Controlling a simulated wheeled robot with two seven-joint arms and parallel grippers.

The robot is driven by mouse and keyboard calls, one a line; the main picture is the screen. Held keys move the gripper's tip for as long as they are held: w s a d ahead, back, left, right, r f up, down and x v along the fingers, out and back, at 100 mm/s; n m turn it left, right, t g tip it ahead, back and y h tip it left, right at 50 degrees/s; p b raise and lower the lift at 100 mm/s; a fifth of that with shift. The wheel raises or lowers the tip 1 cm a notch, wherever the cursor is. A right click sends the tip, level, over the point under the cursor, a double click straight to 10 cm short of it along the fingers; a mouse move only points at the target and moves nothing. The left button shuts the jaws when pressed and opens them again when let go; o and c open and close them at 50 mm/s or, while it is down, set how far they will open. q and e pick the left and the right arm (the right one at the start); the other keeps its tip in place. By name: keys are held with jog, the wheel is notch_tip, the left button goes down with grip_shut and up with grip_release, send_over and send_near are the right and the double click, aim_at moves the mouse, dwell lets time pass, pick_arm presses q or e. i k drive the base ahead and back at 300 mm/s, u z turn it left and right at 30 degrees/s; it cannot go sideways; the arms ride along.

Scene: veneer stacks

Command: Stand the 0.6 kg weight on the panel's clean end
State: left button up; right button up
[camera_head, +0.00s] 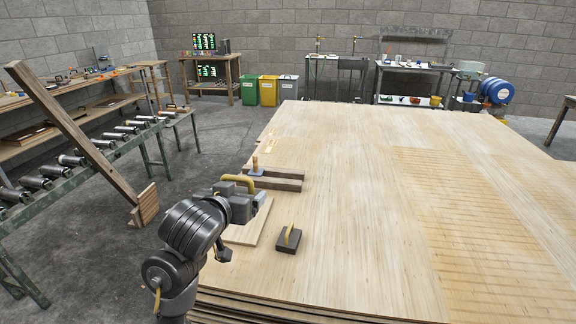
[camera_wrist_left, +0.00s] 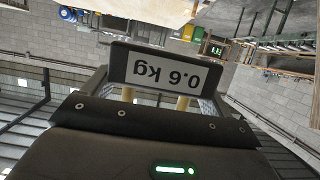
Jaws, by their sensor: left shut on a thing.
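My left gripper (camera_head: 238,196) is above the near left part of the big veneer stack (camera_head: 350,190). It is shut on the 0.6 kg weight (camera_wrist_left: 165,70), whose white label reads upside down in the left wrist view. A yellow handle (camera_head: 242,181) shows at the gripper in the head view. A narrow pale panel (camera_head: 252,224) lies on the stack below and beside the gripper, its near end partly hidden by my arm. Whether the weight touches it is unclear. My right gripper is not in view.
A dark block with a yellow handle (camera_head: 288,240) stands on the stack right of the panel. Dark bars (camera_head: 278,182) and a tool with a wooden knob (camera_head: 256,166) lie behind. A roller conveyor (camera_head: 90,155) is at left. The stack's middle is clear.

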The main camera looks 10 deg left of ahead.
aim_at(235, 232)
jog(key=z, duration=1.85)
jog(key=i, duration=0.35)
jog(key=u, duration=1.9)
jog(key=i, duration=0.45)
jog(key=z, duration=0.05)
